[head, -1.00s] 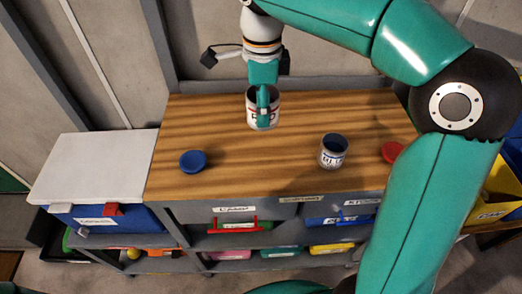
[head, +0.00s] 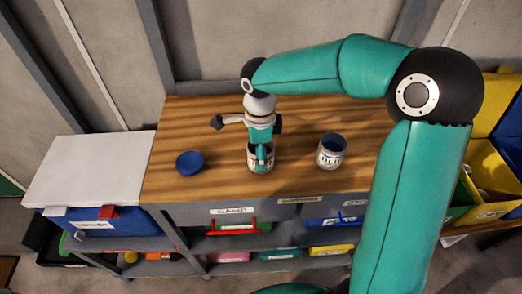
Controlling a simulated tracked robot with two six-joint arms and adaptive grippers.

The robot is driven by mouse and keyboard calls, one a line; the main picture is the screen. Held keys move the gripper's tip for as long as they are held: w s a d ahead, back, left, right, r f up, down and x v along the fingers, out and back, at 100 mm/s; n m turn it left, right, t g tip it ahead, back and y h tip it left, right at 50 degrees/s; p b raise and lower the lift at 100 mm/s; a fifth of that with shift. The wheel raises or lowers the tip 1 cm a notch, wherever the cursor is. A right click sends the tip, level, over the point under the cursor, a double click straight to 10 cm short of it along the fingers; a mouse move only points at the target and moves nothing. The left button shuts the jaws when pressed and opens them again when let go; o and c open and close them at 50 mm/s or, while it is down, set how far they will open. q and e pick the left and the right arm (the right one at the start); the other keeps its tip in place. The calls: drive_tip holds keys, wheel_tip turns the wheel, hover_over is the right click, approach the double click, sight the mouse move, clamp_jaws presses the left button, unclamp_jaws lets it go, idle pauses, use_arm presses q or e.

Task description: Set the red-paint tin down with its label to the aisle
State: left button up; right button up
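My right gripper (head: 261,156) comes down from above and is shut on the rim of the red-paint tin (head: 252,163), with a finger over the tin's near side. The tin is white with dark and red marks and looks upright near the bench's front edge. I cannot tell whether its base touches the wood. The finger covers part of its near side, so the label's facing is hard to read. A second white tin (head: 330,155), with dark blue paint and a "BLU" label facing me, stands to the right. My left gripper is out of view.
A blue lid (head: 189,163) lies left on the wooden bench (head: 215,125). Labelled drawers and coloured bins (head: 237,228) are below the front edge. A white-topped blue box (head: 92,170) stands left; yellow bins (head: 484,173) stand right. My arm crosses the bench's right side.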

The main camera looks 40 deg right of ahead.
drive_tip(key=o, duration=1.3)
drive_tip(key=shift+s, duration=0.1)
wheel_tip(320, 180, up, 12)
drive_tip(key=shift+r+p, duration=0.1)
drive_tip(key=shift+p, duration=0.2)
